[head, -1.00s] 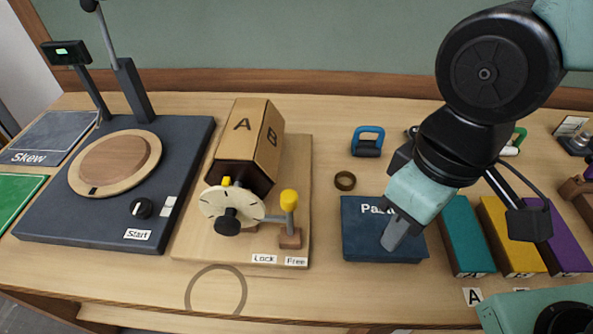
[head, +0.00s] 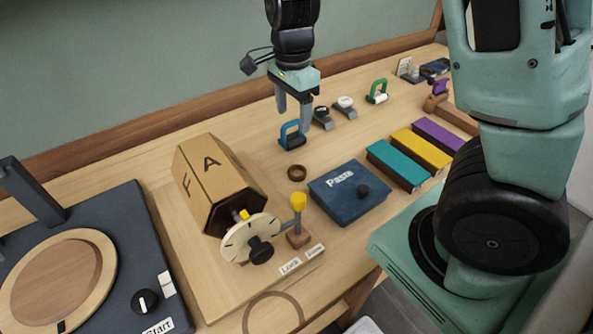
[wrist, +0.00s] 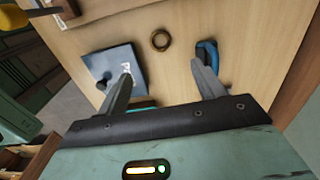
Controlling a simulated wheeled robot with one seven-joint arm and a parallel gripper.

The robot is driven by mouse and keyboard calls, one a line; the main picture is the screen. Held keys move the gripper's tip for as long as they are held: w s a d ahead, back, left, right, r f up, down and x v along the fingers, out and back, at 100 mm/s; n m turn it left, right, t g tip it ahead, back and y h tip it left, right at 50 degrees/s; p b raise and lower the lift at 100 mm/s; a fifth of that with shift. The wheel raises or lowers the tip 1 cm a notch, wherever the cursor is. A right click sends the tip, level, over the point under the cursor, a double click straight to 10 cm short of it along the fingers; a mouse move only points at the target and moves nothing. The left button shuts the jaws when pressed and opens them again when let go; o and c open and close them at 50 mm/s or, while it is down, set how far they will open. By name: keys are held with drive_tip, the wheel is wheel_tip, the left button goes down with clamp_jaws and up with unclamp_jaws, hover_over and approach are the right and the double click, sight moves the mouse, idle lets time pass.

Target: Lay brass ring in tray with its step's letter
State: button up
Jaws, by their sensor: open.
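The small brass ring (head: 297,173) lies flat on the bench between the lettered drum (head: 215,170) and the blue Paste box (head: 352,192). The wrist view also shows the ring (wrist: 161,40), beyond and between my fingertips. My gripper (head: 293,117) is open and empty, held above the bench near the blue-handled block (head: 292,136). It is apart from the ring. The teal (head: 397,166), yellow (head: 421,150) and purple (head: 440,136) trays stand in a row at right. Their letters are not readable now. The drum shows F and A.
A yellow-tipped lever (head: 298,205) stands by the drum's dial, near the Lock label. The dark Start machine (head: 130,210) is at left. Two small stands (head: 345,106) and a green-handled block (head: 377,92) are behind. Bare bench surrounds the ring.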

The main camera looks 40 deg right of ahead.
hover_over(297, 175)
drive_tip(key=f, duration=1.1)
drive_tip(key=shift+w+a+f, duration=0.1)
drive_tip(key=shift+a+f, duration=0.2)
drive_tip(key=shift+a, duration=0.05)
drive_tip(key=f, duration=0.3)
drive_tip(key=f+p, duration=0.1)
drive_tip(key=shift+d+f, duration=0.15)
drive_tip(key=shift+d, duration=0.25)
drive_tip(key=shift+f, duration=0.65)
drive_tip(key=c, duration=1.1)
